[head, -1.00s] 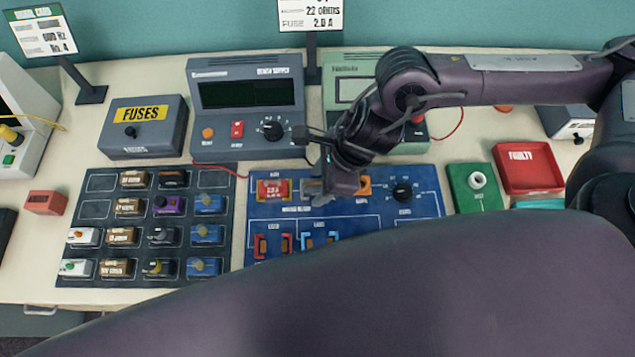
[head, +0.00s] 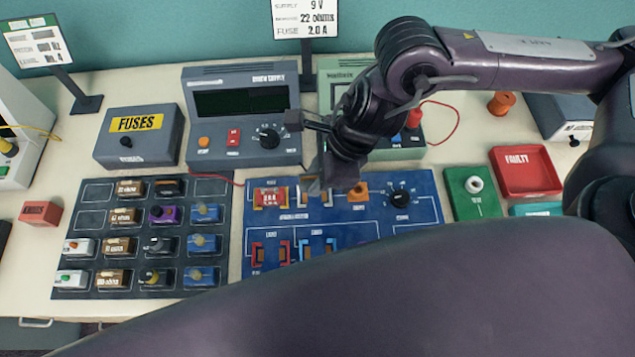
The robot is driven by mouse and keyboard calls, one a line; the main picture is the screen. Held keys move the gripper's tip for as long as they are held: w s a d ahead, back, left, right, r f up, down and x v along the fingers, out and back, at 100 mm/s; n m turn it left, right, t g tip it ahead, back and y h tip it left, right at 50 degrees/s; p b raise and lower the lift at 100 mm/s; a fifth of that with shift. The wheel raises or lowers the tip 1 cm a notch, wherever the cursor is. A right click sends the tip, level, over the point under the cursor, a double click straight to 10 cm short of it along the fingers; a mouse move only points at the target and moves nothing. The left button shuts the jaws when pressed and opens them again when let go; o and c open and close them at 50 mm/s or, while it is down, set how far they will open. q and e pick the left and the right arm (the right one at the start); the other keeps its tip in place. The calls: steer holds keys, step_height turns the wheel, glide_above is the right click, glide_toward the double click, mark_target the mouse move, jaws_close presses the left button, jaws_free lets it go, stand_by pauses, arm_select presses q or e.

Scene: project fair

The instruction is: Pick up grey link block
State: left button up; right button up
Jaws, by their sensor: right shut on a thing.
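My right gripper (head: 322,182) reaches down from the right in the head view to the top row of the blue circuit board (head: 425,215). It is shut on a small grey block (head: 313,186), which I take as the grey link block. The gripper and wrist hide most of the block, so I cannot tell whether it is clear of the board. My left gripper is not in view.
A dark rack (head: 85,215) with several coloured blocks lies to the left. Behind stand the fuses box (head: 138,148), the bench supply (head: 242,150) and a green meter (head: 408,152). A red faulty tray (head: 526,185) and green tester (head: 487,206) are right. My arm covers the foreground.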

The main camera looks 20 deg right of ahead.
mark_target(317, 177)
step_height(317, 177, up, 18)
steer(key=p, duration=0.2)
steer(key=shift+p, duration=0.4)
stand_by(0.6)
